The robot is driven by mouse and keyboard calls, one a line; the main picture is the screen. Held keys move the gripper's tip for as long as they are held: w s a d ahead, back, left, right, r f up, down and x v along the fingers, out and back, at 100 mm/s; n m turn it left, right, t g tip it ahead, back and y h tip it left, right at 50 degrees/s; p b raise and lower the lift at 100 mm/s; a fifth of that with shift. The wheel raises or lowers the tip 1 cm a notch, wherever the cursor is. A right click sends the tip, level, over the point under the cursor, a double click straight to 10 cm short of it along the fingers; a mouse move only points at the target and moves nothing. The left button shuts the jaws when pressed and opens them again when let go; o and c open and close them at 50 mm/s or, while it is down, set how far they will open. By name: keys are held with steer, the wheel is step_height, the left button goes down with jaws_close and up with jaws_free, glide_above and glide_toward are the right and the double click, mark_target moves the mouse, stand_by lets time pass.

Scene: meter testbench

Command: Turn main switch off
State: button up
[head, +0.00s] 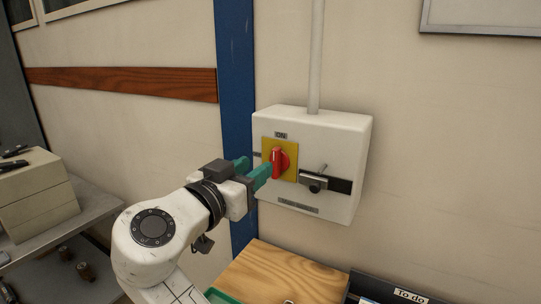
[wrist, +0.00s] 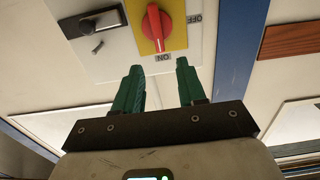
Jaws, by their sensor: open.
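The main switch is a red rotary knob (head: 280,162) on a yellow plate (head: 268,149), on the front of a white wall box (head: 340,140). The knob stands about upright, its end toward the "ON" label above it. In the wrist view the picture is turned over; the knob (wrist: 153,27) points at "ON", and "OFF" shows to its right. My gripper (head: 257,165) is open and empty, with green fingers just left of and in front of the knob. In the wrist view the fingertips (wrist: 159,67) are apart, with the "ON" label between them and the knob beyond.
A black latch with a metal pin (head: 315,181) sits right of the knob on the box. A grey conduit (head: 316,55) rises from the box, and a blue post (head: 236,90) stands left of it.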

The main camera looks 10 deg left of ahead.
mark_target(274, 154)
steer(key=p+x, duration=0.1)
steer(key=x, duration=0.6)
steer(key=shift+w, duration=0.15)
jaws_close()
